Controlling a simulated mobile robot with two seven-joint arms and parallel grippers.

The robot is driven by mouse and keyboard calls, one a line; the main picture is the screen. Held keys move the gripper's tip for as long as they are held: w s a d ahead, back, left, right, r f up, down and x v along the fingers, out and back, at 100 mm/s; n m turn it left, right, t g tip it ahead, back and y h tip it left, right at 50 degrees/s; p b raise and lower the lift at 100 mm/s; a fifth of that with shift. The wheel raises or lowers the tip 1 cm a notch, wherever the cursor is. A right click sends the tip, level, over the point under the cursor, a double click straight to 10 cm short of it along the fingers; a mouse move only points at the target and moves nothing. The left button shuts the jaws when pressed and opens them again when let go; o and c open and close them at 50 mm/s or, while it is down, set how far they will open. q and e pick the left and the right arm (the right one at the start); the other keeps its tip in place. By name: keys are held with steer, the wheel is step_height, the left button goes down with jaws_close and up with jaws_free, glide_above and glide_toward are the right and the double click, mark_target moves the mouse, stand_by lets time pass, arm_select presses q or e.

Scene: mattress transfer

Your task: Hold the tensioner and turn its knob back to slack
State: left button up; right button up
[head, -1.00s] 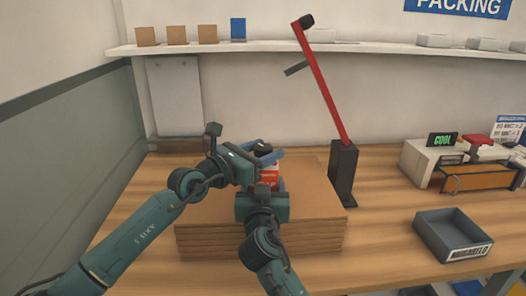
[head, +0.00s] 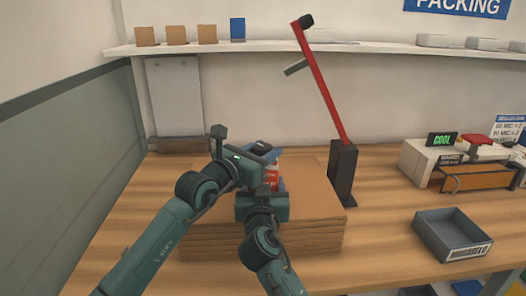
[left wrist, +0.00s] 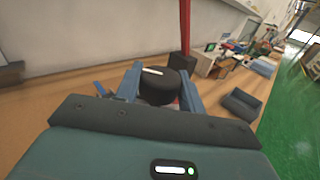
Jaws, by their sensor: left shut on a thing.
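The tensioner's red body (head: 272,176) stands above the cardboard stack, partly hidden by my grippers. Its black round knob (left wrist: 158,86) has a white mark on top and sits between the two blue fingers of my left gripper (left wrist: 162,78). My left gripper (head: 262,152) is shut on the knob, reaching in from the left. My right gripper (head: 270,190) is at the red body, below and in front of the left one. Its fingers are mostly hidden, so its grip does not show clearly.
The stack of brown sheets (head: 315,205) lies under both grippers. A black post (head: 343,172) with a tilted red arm (head: 322,85) stands just behind right. A grey bin (head: 452,236) and a white machine (head: 430,162) are at the right. Wooden table is free between.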

arm_select(q)
steer(key=shift+s+d+r+n+t+y, duration=0.15)
steer(key=shift+d+n+t+y, duration=0.1)
steer(key=shift+n+t+y, duration=0.2)
steer(key=shift+a+n+t+y, duration=0.2)
steer(key=shift+n+t+y, duration=0.05)
steer(key=shift+y, duration=0.2)
steer(key=o, duration=1)
steer(key=shift+a, duration=0.1)
steer(key=shift+c, duration=0.2)
steer(key=v, duration=1.1)
steer(key=shift+s+a, duration=0.25)
steer(key=shift+a, duration=0.05)
